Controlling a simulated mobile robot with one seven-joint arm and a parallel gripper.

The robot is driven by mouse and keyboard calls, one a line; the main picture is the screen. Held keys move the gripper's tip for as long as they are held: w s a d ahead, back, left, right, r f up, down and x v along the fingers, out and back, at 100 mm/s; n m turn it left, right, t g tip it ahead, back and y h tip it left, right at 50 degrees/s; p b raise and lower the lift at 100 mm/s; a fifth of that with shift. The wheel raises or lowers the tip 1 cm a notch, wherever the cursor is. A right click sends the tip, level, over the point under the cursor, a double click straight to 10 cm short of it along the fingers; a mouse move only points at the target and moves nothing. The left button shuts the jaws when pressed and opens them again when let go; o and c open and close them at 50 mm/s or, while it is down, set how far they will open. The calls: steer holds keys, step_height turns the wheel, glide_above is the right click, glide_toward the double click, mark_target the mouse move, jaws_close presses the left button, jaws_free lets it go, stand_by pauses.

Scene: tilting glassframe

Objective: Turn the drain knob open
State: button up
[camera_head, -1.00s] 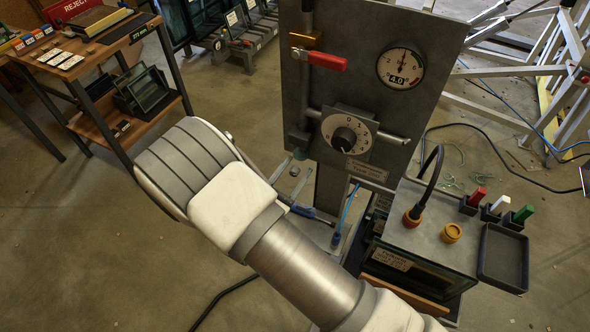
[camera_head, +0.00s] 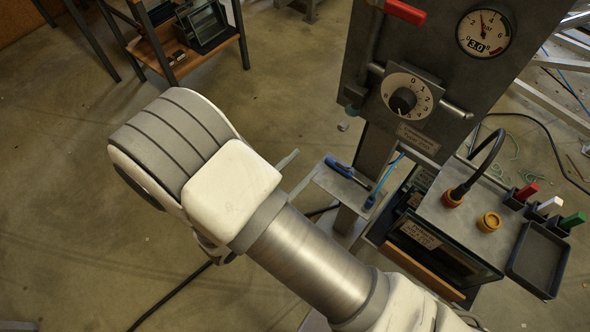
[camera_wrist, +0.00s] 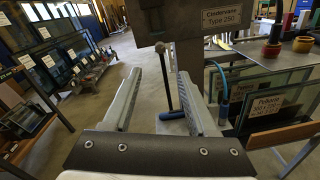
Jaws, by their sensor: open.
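The upright grey panel (camera_head: 445,85) carries a black round knob (camera_head: 403,101) on a white numbered dial, lying right of my arm in the head view. I cannot read a drain label on it. A gauge (camera_head: 484,33) above right shows 3.0. A red lever (camera_head: 404,11) sits above the knob. In the wrist view the panel's lower edge (camera_wrist: 182,15) shows at the top, and the knob is out of sight. My gripper (camera_wrist: 172,66) is open, its fingers pointing below the panel. A thin dark rod (camera_wrist: 167,85) shows between them. In the head view my arm mostly hides the gripper.
A small shelf with a blue-handled tool (camera_head: 341,168) stands below the panel. Glass racks (camera_wrist: 70,60) stand at left. Open floor lies left of my arm.

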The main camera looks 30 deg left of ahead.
mark_target(341, 128)
steer(key=shift+s, duration=0.7)
steer(key=w+n+b, duration=0.2)
steer(key=w+b, duration=0.3)
steer(key=w+d+n+y+b, duration=0.1)
steer(key=w+n+b, duration=0.1)
steer(key=w+b, duration=0.2)
steer(key=w+d+n+b, duration=0.1)
steer(key=w+n+b, duration=0.2)
steer(key=w+b, duration=0.2)
steer(key=shift+w+f+y+b, duration=0.15)
steer(key=shift+w+y+b, duration=0.2)
steer(key=shift+w, duration=0.8)
steer(key=shift+c, duration=0.4)
jaws_close()
